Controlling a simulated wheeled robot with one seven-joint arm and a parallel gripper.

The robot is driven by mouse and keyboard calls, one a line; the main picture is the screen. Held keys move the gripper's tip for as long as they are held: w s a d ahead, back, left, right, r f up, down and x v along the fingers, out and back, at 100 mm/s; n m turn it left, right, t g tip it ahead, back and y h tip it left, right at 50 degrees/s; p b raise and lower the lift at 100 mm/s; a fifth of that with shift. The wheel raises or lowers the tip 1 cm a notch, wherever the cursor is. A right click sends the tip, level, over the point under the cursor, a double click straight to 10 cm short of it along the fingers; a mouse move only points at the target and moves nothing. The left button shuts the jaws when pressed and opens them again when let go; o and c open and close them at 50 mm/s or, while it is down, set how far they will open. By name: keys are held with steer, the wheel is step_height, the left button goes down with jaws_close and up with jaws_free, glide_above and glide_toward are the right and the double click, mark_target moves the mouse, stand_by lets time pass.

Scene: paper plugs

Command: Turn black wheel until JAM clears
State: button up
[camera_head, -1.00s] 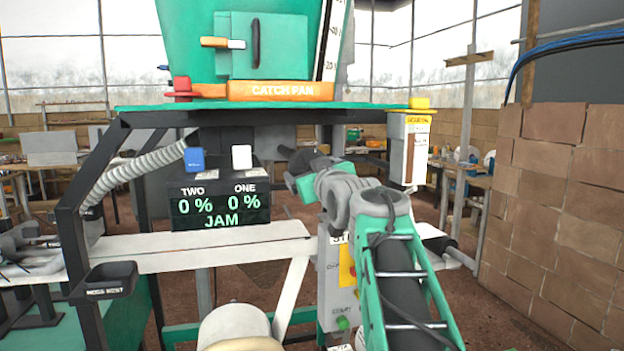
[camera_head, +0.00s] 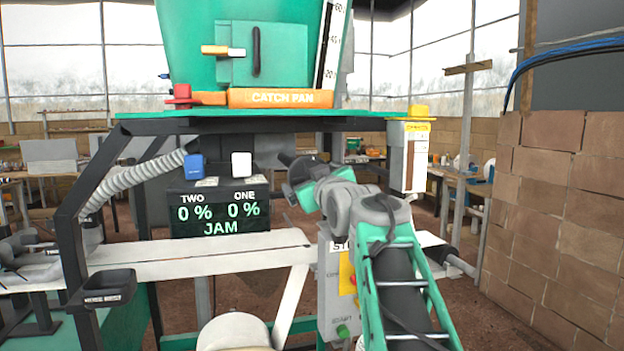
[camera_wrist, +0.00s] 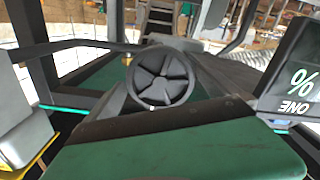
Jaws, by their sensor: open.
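The black wheel (camera_wrist: 161,77), a spoked round handwheel, shows near the middle of the wrist view, beyond a dark green plate. I cannot make it out in the head view, where my arm covers that area. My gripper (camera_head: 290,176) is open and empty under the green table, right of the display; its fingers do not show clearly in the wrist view. It appears apart from the wheel. The display (camera_head: 220,208) reads TWO 0 %, ONE 0 % and JAM. Part of this display (camera_wrist: 295,85) shows upside down at the right of the wrist view.
The green table edge (camera_head: 270,113) lies above my gripper, with an orange catch pan (camera_head: 280,98) on it. A grey box with a yellow top (camera_head: 408,158) hangs at the right. A white beam (camera_head: 200,258) crosses below. A brick wall (camera_head: 555,220) stands far right.

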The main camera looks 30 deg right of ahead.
steer(key=b+v, duration=0.2)
steer(key=v, duration=0.2)
steer(key=shift+b, duration=0.4)
steer(key=m+p, duration=0.1)
steer(key=m, duration=1.1)
